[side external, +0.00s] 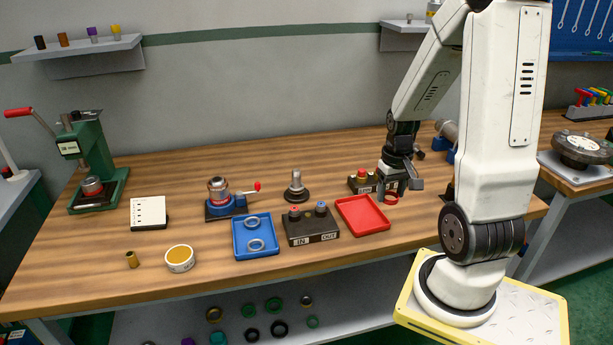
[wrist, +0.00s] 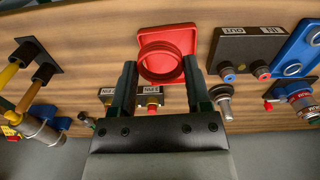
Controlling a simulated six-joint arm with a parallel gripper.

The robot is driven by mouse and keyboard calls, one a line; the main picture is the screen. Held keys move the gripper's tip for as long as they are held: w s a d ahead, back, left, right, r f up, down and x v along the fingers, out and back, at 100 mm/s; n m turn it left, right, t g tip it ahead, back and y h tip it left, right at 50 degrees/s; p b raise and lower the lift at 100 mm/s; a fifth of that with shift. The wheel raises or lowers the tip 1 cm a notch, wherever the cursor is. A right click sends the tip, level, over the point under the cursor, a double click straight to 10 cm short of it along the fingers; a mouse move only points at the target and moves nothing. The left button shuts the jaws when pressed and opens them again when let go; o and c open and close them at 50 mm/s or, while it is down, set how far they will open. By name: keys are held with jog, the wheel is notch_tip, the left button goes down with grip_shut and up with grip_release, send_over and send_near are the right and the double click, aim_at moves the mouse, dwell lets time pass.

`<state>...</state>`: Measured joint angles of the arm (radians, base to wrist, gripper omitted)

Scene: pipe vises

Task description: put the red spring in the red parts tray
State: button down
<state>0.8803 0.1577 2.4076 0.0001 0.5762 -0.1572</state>
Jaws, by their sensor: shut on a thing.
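The red spring (wrist: 161,78) shows as a ribbed red ring between my two fingertips in the wrist view. My gripper (wrist: 160,72) is shut on it. In the side view the spring (side external: 391,199) hangs under my gripper (side external: 393,190), just right of the red parts tray's back right corner. The red parts tray (side external: 371,229) lies flat and empty on the bench. In the wrist view the tray (wrist: 186,35) is behind the spring and partly hidden by it.
A black IN/OUT block (side external: 312,239) stands left of the red tray, with a blue tray (side external: 256,256) holding rings beyond it. A small button box (side external: 363,183) stands behind the red tray, close to my gripper. Bench in front is clear.

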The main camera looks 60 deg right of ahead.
jog(key=shift+s+a+f, duration=0.1)
jog(key=shift+s+a, duration=0.35)
jog(key=shift+s, duration=0.2)
jog(key=shift+s+a+f, duration=0.1)
jog(key=shift+s+a, duration=0.3)
jog(key=shift+s, duration=0.2)
jog(key=shift+w, duration=0.15)
send_over(361, 216)
jog(key=s, duration=0.1)
jog(key=f, duration=0.8)
jog(key=shift+s+a, duration=0.2)
jog(key=shift+a, duration=0.2)
jog(key=shift+w+d+f, duration=0.35)
jog(key=shift+w+f, duration=0.1)
jog(key=shift+f, duration=0.2)
jog(key=shift+w+d+f, duration=0.15)
jog(key=shift+w+f, duration=0.05)
jog(key=shift+f, duration=1.6)
jog(key=shift+f, duration=0.15)
